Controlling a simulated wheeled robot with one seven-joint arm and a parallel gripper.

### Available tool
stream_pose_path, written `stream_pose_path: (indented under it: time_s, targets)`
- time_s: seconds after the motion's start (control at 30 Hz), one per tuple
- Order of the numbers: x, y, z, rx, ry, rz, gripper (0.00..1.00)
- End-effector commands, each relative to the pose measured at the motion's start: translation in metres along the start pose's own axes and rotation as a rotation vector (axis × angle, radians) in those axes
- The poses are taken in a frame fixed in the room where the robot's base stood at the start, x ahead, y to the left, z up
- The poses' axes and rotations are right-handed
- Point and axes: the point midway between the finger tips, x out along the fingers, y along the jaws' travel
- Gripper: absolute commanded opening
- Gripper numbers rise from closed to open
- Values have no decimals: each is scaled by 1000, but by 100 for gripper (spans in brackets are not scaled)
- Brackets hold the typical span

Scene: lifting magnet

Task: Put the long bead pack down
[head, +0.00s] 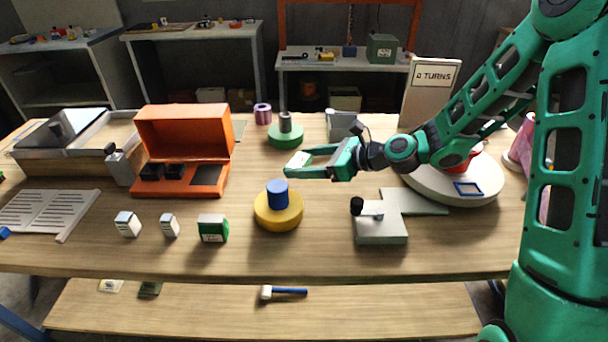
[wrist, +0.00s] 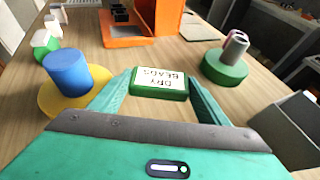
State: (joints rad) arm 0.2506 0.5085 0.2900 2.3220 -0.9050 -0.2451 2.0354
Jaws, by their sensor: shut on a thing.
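The long bead pack (wrist: 159,83), green with a white label reading "DRY BEADS", is between my gripper's fingertips in the wrist view. In the head view the pack (head: 298,161) shows as a small pale and green block at the end of my gripper (head: 300,166). My gripper is shut on the pack and seems to hold it above the table, behind the yellow disc and in front of the green disc. The exact height of the pack over the wood cannot be told.
A yellow disc with a blue knob (head: 279,212) and a green disc with a grey knob (head: 286,135) stand nearby. An open orange box (head: 185,150) is to the left. Several small packs, one a green pack (head: 212,228), stand front left. Bare tabletop (head: 245,165) lies between box and gripper.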

Motion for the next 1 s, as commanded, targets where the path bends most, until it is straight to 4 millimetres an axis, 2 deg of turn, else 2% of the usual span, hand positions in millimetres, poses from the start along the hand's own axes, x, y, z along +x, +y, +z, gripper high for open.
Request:
stream_pose_path:
  time_s: [0.17, 0.43, 0.87, 0.9, 0.97, 1.0]
  targets:
    - [4, 0, -8, 2, -1, 0, 44]
    - [15, 0, -35, 2, 0, 0, 44]
    - [17, 0, -40, 1, 0, 0, 44]
    - [17, 0, -40, 0, 0, -1, 77]
    - [17, 0, -40, 0, 0, -1, 88]
    - [17, 0, -40, 0, 0, -1, 88]
